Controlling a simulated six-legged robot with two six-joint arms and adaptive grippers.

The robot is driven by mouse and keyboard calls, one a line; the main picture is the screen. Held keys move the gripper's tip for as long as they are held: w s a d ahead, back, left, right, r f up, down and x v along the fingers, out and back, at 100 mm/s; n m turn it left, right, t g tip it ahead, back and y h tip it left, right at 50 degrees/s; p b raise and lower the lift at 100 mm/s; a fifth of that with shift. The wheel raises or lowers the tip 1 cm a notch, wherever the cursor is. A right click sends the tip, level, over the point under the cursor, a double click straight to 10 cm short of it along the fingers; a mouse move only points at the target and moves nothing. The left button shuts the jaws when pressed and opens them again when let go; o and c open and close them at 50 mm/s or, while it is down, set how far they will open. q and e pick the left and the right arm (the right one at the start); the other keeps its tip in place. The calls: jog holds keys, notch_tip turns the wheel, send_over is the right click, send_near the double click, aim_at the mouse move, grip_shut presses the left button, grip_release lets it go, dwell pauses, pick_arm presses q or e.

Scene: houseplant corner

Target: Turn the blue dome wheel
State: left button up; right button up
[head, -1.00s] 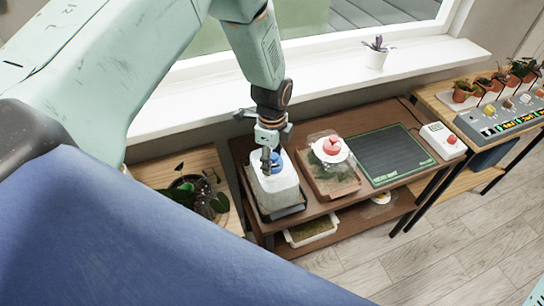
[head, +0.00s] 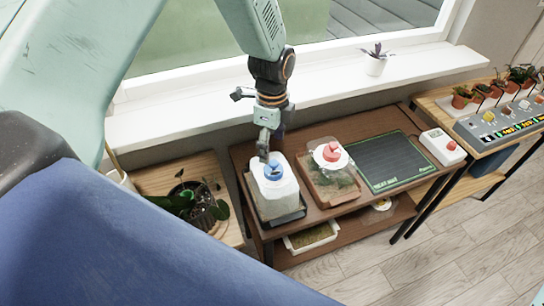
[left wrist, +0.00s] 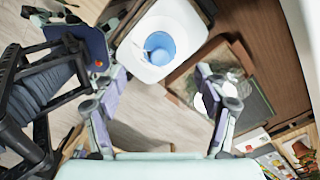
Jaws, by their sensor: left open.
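The blue dome wheel (head: 272,170) sits on top of a white, box-shaped container (head: 276,196) at the left end of the brown shelf table. The wheel also shows in the left wrist view (left wrist: 159,47), with a small dark mark on its left side. My left gripper (head: 264,152) hangs just above and slightly behind the wheel in the head view. In the left wrist view its two fingers (left wrist: 160,80) are spread wide and empty, with the wheel beyond the gap. They look apart from the wheel. My right gripper does not show.
A clear planter with a red knob (head: 332,151) on a white disc stands just right of the container. Beyond it are a dark mat (head: 388,160) and a white box with a red button (head: 442,147). A potted plant (head: 195,203) stands at left.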

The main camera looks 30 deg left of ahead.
aim_at(272, 162)
pick_arm(q)
jog(key=shift+r, duration=2)
